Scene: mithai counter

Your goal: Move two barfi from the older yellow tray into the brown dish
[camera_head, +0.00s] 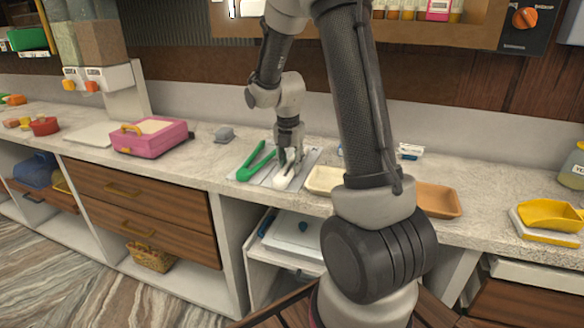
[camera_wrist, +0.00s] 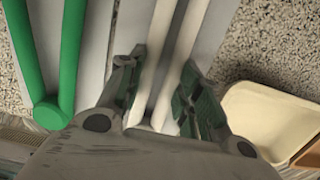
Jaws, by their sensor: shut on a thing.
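My gripper (camera_head: 289,160) is low over a grey mat (camera_head: 314,160) on the counter. In the wrist view its fingers (camera_wrist: 162,80) are shut on a pair of white tongs (camera_wrist: 169,45); in the head view the tongs (camera_head: 283,181) lie at mat height. Green tongs (camera_head: 254,163) lie to the left on the mat, also in the wrist view (camera_wrist: 69,60). A pale cream-yellow tray (camera_head: 322,181) is right of the mat, partly hidden by my arm. The brown dish (camera_head: 440,199) stands farther right. I cannot make out any barfi.
A pink box (camera_head: 150,138) with a yellow handle and a small grey object (camera_head: 224,134) stand left of the mat. A yellow scoop (camera_head: 550,214) rests at the far right. Beneath the counter, a shelf holds a lidded box (camera_head: 293,235).

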